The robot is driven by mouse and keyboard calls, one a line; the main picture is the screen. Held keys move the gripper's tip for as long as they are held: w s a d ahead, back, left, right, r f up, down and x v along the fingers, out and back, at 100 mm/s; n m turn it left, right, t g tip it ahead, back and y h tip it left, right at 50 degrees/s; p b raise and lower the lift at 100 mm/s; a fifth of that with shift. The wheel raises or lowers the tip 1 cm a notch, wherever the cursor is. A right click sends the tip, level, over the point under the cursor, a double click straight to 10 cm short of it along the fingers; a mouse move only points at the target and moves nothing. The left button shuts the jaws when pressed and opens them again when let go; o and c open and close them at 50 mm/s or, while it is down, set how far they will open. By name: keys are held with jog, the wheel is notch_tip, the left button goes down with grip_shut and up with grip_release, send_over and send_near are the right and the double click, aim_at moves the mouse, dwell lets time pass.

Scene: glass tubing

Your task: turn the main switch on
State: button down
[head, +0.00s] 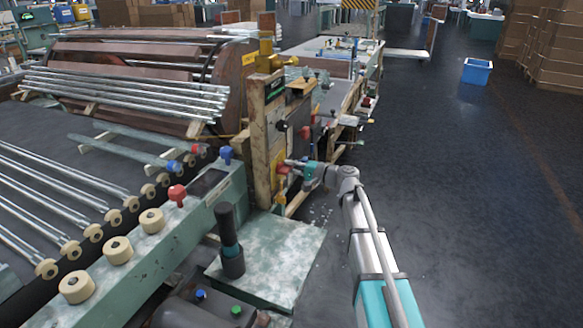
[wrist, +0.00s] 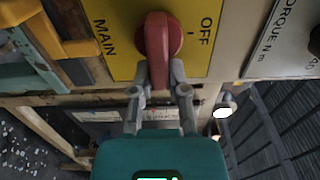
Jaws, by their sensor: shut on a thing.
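The main switch is a red rotary knob (wrist: 157,35) on a yellow plate (wrist: 112,20). The plate reads MAIN to the left of the knob and OFF to its right; no ON mark shows. The knob's grip stands roughly upright in the wrist view. My gripper (wrist: 160,78) is shut on the lower end of the knob, one finger on each side. In the head view my gripper (head: 291,164) reaches from the right to the red knob (head: 283,170) on the cream panel's side, partly covering it.
A panel labelled TORQUE (wrist: 285,35) is right of the plate. Yellow-orange fittings (wrist: 35,35) stand at the left. In the head view a green machine bed (head: 175,232) with rollers lies left, a black-handled lever (head: 228,235) in front. The floor at right is open around a blue bin (head: 476,72).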

jog(key=shift+s+a+f, duration=0.1)
jog(key=shift+s+a, duration=0.1)
jog(key=shift+s, duration=0.05)
jog(key=c, duration=0.6)
grip_release()
jog(key=shift+c, duration=0.2)
jog(key=shift+w, duration=0.1)
jog(key=shift+d, duration=0.2)
jog(key=shift+d, duration=0.2)
jog(key=v, duration=1.1)
jog(key=shift+s+d, duration=0.15)
jog(key=shift+s, duration=0.05)
